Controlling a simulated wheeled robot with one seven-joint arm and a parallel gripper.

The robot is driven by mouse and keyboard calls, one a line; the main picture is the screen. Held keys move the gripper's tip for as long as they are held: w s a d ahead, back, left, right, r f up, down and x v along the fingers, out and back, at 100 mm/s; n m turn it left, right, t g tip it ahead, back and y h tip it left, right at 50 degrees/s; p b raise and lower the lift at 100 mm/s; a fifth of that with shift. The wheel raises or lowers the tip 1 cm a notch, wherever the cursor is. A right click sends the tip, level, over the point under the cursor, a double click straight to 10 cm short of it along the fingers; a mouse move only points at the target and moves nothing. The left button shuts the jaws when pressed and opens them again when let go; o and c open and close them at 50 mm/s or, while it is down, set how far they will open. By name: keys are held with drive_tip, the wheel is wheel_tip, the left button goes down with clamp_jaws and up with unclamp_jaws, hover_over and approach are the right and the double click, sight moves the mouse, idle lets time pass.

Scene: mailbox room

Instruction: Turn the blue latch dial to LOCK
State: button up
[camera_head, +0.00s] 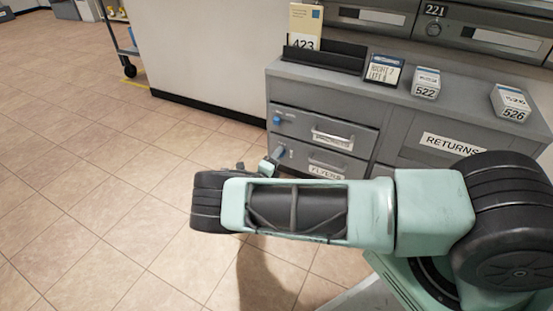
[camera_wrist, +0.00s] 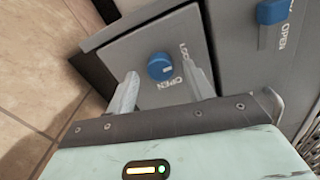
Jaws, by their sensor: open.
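The blue latch dial (camera_wrist: 160,66) is a round knob on a grey drawer face in the wrist view. A LOCK label (camera_wrist: 184,51) is printed up and to its right, and an OPEN label (camera_wrist: 166,83) is below it. A small pale mark shows on the dial's right side; which label it points to is unclear. My gripper (camera_wrist: 159,75) is open, its fingers on either side of the dial in the picture; contact cannot be told. In the head view, my gripper (camera_head: 272,159) is at the lower left drawer, partly hidden by my arm.
Another blue dial (camera_wrist: 271,12) with its own OPEN label sits at the upper right. The grey cabinet (camera_head: 385,92) carries a black tray (camera_head: 325,58) and several small boxes. Tiled floor (camera_head: 90,160) lies open to the left; a cart (camera_head: 122,45) stands farther back.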

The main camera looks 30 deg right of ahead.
drive_tip(key=p+v, duration=0.5)
drive_tip(key=v, duration=1.2)
drive_tip(key=s+a+r+m+g+y+p, duration=0.25)
drive_tip(key=s+r+m+g, duration=0.2)
drive_tip(key=r+m, duration=0.4)
drive_tip(key=s+a+r+m+g+y+p, duration=0.2)
drive_tip(key=s+a+r+m+g+y, duration=0.25)
drive_tip(key=r, duration=0.65)
drive_tip(key=s+a+r+m+g+y+p, duration=0.1)
drive_tip(key=s+r+m+g+y+p, duration=0.15)
drive_tip(key=s+r+m, duration=0.55)
drive_tip(key=s+d+r+m+t+y+p, duration=0.1)
drive_tip(key=s+r+m+y, duration=0.2)
drive_tip(key=s+r+m, duration=0.6)
drive_tip(key=s+r+m+y+p, duration=0.25)
drive_tip(key=s+r, duration=0.25)
drive_tip(key=r, duration=0.7)
wheel_tip(320, 180, up, 38)
drive_tip(key=p, duration=3.7)
drive_tip(key=shift+w+d+m, duration=0.15)
drive_tip(key=shift+w+m, duration=0.2)
drive_tip(key=shift+m, duration=0.1)
